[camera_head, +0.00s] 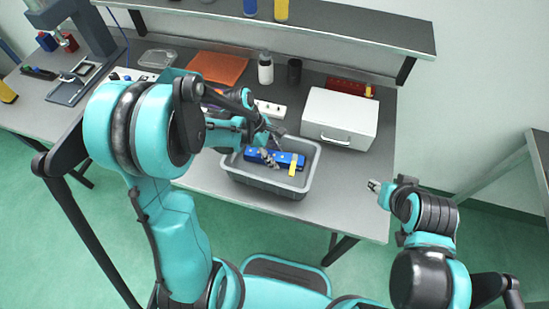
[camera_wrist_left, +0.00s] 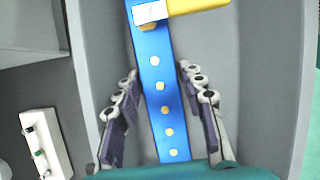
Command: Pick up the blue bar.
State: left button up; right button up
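The blue bar (camera_head: 288,158) lies in a grey bin (camera_head: 262,184) on the bench. In the left wrist view the blue bar (camera_wrist_left: 163,105) runs lengthwise between my fingers, with a row of pale round spots along it. My left gripper (camera_head: 269,153) reaches down into the bin over the bar. In the wrist view my left gripper (camera_wrist_left: 158,72) is open, one finger on each side of the bar, with gaps between. I cannot tell how far above it the fingertips are. My right gripper (camera_head: 375,186) is off the bench's front right edge, too small to read.
A yellow piece (camera_head: 293,169) lies at the bar in the bin; the yellow piece (camera_wrist_left: 200,7) also shows in the wrist view. A white box (camera_head: 340,118) stands behind the bin. A white bottle (camera_head: 265,68) and an orange sheet (camera_head: 217,68) are farther back.

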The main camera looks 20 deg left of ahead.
pick_arm(q)
grip_shut()
